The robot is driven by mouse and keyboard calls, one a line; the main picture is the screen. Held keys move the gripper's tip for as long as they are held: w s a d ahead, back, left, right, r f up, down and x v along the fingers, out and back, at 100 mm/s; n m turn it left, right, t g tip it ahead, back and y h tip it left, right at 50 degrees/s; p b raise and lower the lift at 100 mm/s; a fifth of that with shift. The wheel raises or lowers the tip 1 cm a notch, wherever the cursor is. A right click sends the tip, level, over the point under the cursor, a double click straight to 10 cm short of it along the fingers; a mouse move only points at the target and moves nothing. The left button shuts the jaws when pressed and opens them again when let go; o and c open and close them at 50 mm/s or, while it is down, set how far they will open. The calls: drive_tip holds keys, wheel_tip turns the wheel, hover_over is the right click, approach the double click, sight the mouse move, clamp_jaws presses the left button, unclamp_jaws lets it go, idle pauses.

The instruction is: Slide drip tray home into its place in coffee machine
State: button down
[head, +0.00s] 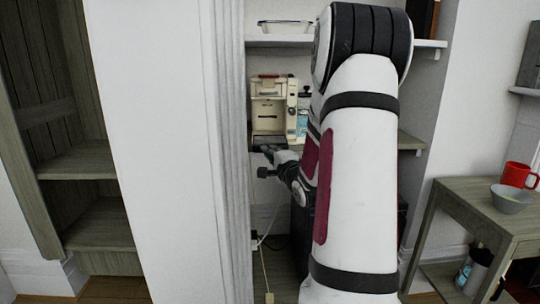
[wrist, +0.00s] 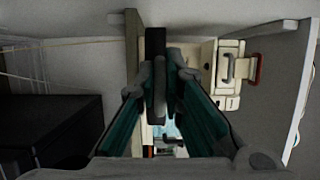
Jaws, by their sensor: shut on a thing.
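The cream coffee machine (head: 270,105) stands on a wooden shelf in the alcove. It also shows sideways in the wrist view (wrist: 226,62). The dark drip tray (head: 270,142) lies flat and low at the front of the machine's base. In the wrist view, the tray (wrist: 154,50) is a dark strip beside the shelf board. My gripper (head: 279,155) is in front of the machine, shut on the tray's near edge. Its fingers (wrist: 161,88) close around that edge in the wrist view. How far the tray is inside the machine is hidden.
The wooden shelf (wrist: 131,75) runs close beside my fingers. A white wall edge (head: 222,150) stands close left of the machine. An upper shelf (head: 280,41) holds a glass dish (head: 285,26). A side table (head: 470,195) with a red mug (head: 517,174) is at right.

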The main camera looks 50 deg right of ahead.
sight(268, 138)
drive_tip(key=shift+w+d+f+p, duration=0.2)
drive_tip(key=shift+w+d+p, duration=0.1)
drive_tip(key=shift+w+d, duration=1.4)
drive_tip(key=shift+w+d+f+p, duration=0.2)
drive_tip(key=shift+w+d+p, duration=0.1)
drive_tip(key=shift+w+d, duration=1.4)
drive_tip(key=shift+w+d+p, duration=0.15)
drive_tip(key=shift+w+d, duration=0.25)
drive_tip(key=shift+d, duration=0.25)
drive_tip(key=shift+w+d+p, duration=0.15)
drive_tip(key=shift+w+d, duration=0.25)
drive_tip(key=shift+d, duration=0.3)
drive_tip(key=shift+w+d+p, duration=0.15)
drive_tip(key=shift+w+d, duration=0.25)
drive_tip(key=shift+d, duration=0.25)
drive_tip(key=shift+w+d+f, duration=0.1)
drive_tip(key=shift+d+f, duration=0.05)
drive_tip(key=shift+f, duration=0.15)
drive_tip(key=c, duration=1.6)
unclamp_jaws()
drive_tip(key=shift+c, duration=0.2)
drive_tip(key=shift+f, duration=0.1)
